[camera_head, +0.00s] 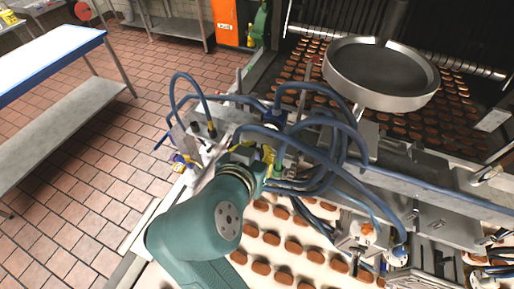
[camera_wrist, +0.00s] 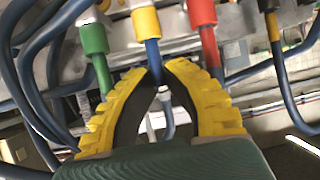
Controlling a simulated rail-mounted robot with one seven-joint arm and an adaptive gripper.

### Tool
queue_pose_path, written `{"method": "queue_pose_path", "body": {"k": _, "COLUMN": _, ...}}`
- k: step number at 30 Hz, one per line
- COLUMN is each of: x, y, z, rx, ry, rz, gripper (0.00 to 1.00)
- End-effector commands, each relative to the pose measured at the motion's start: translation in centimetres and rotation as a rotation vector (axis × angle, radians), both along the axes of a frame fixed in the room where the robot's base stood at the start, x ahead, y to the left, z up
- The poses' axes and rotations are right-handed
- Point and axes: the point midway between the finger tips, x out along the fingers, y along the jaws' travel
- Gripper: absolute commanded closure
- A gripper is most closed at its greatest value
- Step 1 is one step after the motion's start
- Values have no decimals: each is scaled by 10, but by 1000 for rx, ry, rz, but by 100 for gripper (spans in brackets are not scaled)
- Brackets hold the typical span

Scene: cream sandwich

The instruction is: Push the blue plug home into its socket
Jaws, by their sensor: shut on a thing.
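In the wrist view my gripper (camera_wrist: 157,72) has its yellow-ribbed fingers drawn together at the tips around a narrow blue stem, which I take to be the blue plug (camera_wrist: 153,51). The stem runs up from the fingertips to a yellow collar (camera_wrist: 146,22) against the metal machine. A small pale metal end (camera_wrist: 164,94) with a grey-blue piece below shows between the fingers. The socket itself and how deep the plug sits are hidden. In the head view my gripper (camera_head: 270,160) is at the machine's hose cluster, and the plug cannot be made out there.
A green connector (camera_wrist: 94,38) is left of the grip and a red one (camera_wrist: 202,12) right of it, both close. Thick blue hoses (camera_head: 335,130) loop around my gripper. A steel hopper (camera_head: 380,95) stands behind. Sandwich biscuits (camera_head: 292,245) lie on the belt below.

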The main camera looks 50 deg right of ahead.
Motion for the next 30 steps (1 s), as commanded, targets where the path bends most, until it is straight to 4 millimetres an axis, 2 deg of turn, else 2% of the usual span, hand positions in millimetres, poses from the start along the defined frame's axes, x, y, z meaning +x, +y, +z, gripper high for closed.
{"method": "queue_pose_path", "body": {"k": 15, "x": 0, "y": 0, "z": -14, "rx": 0, "ry": 0, "rz": 0, "gripper": 100}}
{"method": "queue_pose_path", "body": {"k": 16, "x": 0, "y": 0, "z": -14, "rx": 0, "ry": 0, "rz": 0, "gripper": 87}}
{"method": "queue_pose_path", "body": {"k": 20, "x": 0, "y": 0, "z": -13, "rx": 0, "ry": 0, "rz": 0, "gripper": 62}}
{"method": "queue_pose_path", "body": {"k": 21, "x": 0, "y": 0, "z": -13, "rx": 0, "ry": 0, "rz": 0, "gripper": 59}}
{"method": "queue_pose_path", "body": {"k": 30, "x": -1, "y": 2, "z": -11, "rx": 0, "ry": 0, "rz": 1, "gripper": 59}}
